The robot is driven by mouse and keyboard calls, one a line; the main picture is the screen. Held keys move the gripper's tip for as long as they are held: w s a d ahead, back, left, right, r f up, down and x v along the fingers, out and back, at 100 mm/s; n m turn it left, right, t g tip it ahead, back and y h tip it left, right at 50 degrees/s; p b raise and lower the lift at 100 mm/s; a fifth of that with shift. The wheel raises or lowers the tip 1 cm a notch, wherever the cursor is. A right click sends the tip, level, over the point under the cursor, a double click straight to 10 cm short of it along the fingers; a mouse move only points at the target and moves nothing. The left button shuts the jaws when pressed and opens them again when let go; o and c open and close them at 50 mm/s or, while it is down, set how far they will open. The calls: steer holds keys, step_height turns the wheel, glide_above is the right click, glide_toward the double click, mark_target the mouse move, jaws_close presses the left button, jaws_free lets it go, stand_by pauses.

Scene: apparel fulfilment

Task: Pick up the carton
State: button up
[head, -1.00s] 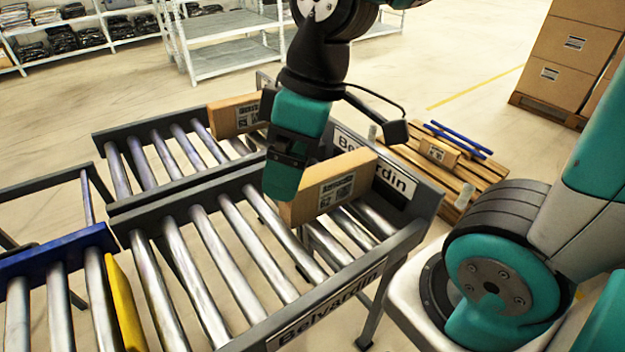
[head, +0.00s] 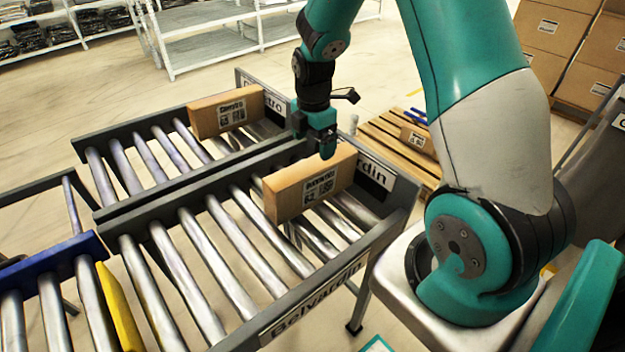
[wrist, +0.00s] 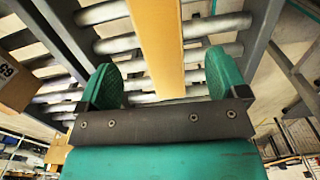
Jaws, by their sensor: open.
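A brown carton (head: 310,184) with a printed white label stands on edge on the near roller conveyor (head: 240,243), by its right end. In the wrist view the same carton (wrist: 158,45) shows as a long narrow top face lying between my two fingers, clear of both. My gripper (head: 318,145) is open and empty, just above and behind the carton in the head view. Its two green pads also show in the wrist view (wrist: 163,82). A second carton (head: 227,112) stands on the far conveyor, and its edge shows at the left of the wrist view.
Dark rails edge both conveyors, with an end plate (head: 376,172) marked in white close to the carton. A yellow bar (head: 119,308) crosses the rollers at the left. A pallet (head: 385,150) with a small box stands behind. Stacked boxes (head: 550,50) are at the back right.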

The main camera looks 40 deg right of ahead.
mark_target(312, 164)
step_height(312, 164, down, 10)
steer(key=shift+a+r+p, duration=0.1)
steer(key=shift+a+p, duration=0.05)
steer(key=shift+p, duration=0.7)
steer(key=c, duration=1.3)
